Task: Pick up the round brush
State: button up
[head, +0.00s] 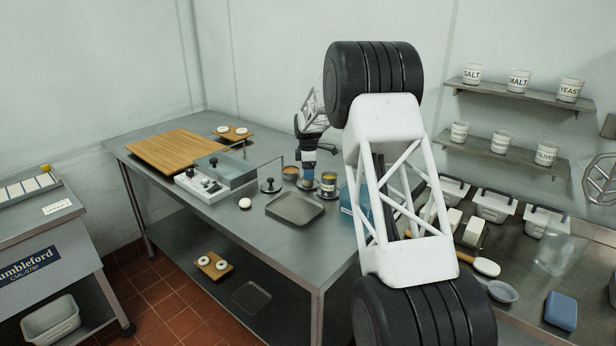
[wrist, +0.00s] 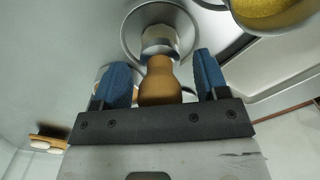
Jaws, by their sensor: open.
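A brush with a round wooden handle (wrist: 158,82) and a pale metal collar stands on a round metal dish (wrist: 187,20) in the wrist view. Its bristles are hidden. My gripper (wrist: 162,66) is open, with its blue fingers on either side of the handle. A gap shows between the handle and each finger. In the head view my gripper (head: 308,160) points down over the back of the steel table (head: 255,228), where the brush is too small and covered to make out.
A can with yellow contents (wrist: 268,8) is close to the right finger; it also shows in the head view (head: 328,182). A copper-coloured bowl (head: 290,173) stands just left of the gripper. A black-knobbed weight (head: 270,186) and a grey tray (head: 295,208) are in front.

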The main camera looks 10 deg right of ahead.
jog(key=shift+c, duration=0.3)
jog(key=c, duration=0.9)
jog(key=shift+c, duration=0.3)
jog(key=shift+r, duration=0.15)
jog(key=shift+r, duration=1.5)
jog(key=shift+s+r, duration=0.15)
jog(key=shift+r, duration=0.1)
jog(key=s+d+r, duration=0.1)
jog(key=s, duration=1.4)
jog(key=shift+s+r, duration=0.15)
jog(key=shift+s, duration=0.2)
